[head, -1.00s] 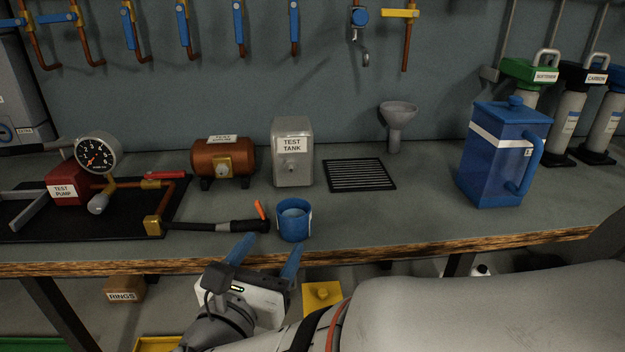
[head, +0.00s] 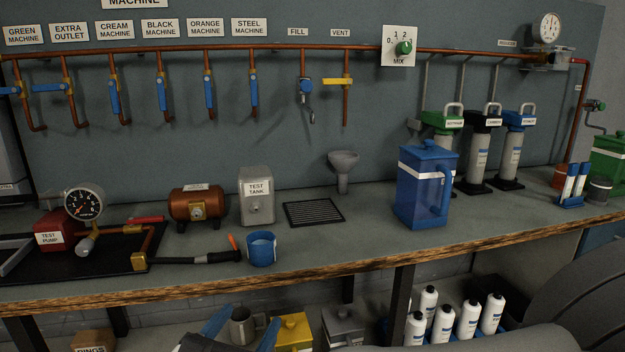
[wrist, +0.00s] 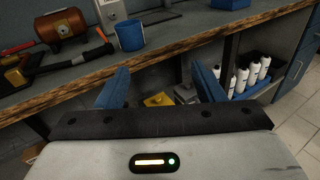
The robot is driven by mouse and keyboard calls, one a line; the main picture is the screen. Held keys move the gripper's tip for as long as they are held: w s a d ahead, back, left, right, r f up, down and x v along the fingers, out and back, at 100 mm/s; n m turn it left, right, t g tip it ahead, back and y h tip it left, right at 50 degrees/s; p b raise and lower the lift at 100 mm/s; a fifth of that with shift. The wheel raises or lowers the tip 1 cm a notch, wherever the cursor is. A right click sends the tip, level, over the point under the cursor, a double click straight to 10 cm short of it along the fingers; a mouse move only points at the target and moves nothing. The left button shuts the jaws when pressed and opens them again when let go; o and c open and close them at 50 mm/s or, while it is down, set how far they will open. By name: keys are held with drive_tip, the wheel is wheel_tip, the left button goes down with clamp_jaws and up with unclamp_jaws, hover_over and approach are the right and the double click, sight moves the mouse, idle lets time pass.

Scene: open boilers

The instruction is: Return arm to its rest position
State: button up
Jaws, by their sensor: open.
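My gripper (head: 238,326) is low in the head view, in front of the bench and below its wooden front edge. Only its blue fingers show clearly at the bottom edge there. In the wrist view my gripper (wrist: 162,90) has its two blue fingers spread wide with nothing between them. The small blue cup (head: 261,249) stands upright on the bench near the front edge, beside the black hose end, apart from my gripper. The cup also shows at the top of the wrist view (wrist: 130,34).
The bench front edge (head: 330,272) lies above my gripper. The lower shelf holds several white bottles (head: 468,318), a yellow box (head: 293,331) and a metal mug (head: 242,326). On the bench stand the test tank (head: 257,197), a blue pitcher (head: 424,188) and a drain grate (head: 314,212).

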drive_tip(key=s+d+r+m+g+h+p, duration=0.1)
drive_tip(key=d+r+m+g+h+p, duration=0.15)
drive_tip(key=d+m+g+p, duration=1.3)
drive_tip(key=s+d+r+m+t+y+p, duration=0.1)
drive_tip(key=s+d+r+m+y+p, duration=0.2)
drive_tip(key=m, duration=1.4)
drive_tip(key=d+r+y+p, duration=0.1)
drive_tip(key=d+r+y, duration=0.2)
drive_tip(key=d, duration=0.3)
drive_tip(key=shift+d+r+y, duration=0.15)
drive_tip(key=shift+r+y, duration=0.2)
drive_tip(key=shift+r, duration=0.05)
drive_tip(key=shift+s+t, duration=0.1)
drive_tip(key=shift+t, duration=0.15)
